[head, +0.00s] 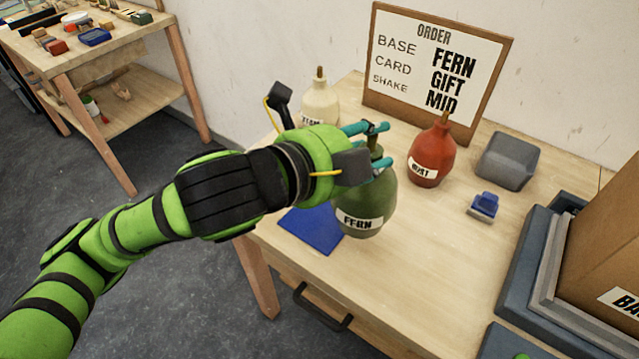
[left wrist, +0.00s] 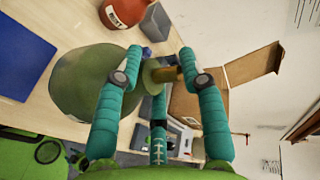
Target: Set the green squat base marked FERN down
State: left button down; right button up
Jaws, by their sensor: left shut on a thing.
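The green squat base marked FERN (head: 368,205) is upright, over the right part of a flat blue mat (head: 306,230) on the wooden table. My left gripper (head: 373,147) is shut on its neck, with teal fingers around it. In the left wrist view the green base (left wrist: 85,80) has its brown-tipped neck between the fingers of my left gripper (left wrist: 160,68). The blue mat (left wrist: 22,55) shows there at the left. I cannot tell whether the base touches the mat or hangs just above it. My right gripper is not in view.
A red bottle (head: 432,155) stands to the right and a cream bottle (head: 320,103) behind my wrist. An order board (head: 437,65) stands at the back. A grey block (head: 508,160), a blue stamp-like item (head: 484,206) and a brown box (head: 612,245) are right. The table's front middle is clear.

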pick_arm(q)
jog(key=w+a+f+p, duration=0.1)
jog(key=w+a+f, duration=0.5)
jog(key=f, duration=0.3)
jog(key=shift+w+a+f+p, duration=0.3)
jog(key=shift+w, duration=0.6)
jog(key=shift+f, duration=0.15)
jog(key=c, duration=0.7)
grip_release()
jog(key=shift+f, duration=0.2)
jog(key=shift+c, duration=0.2)
jog(key=shift+s, duration=0.1)
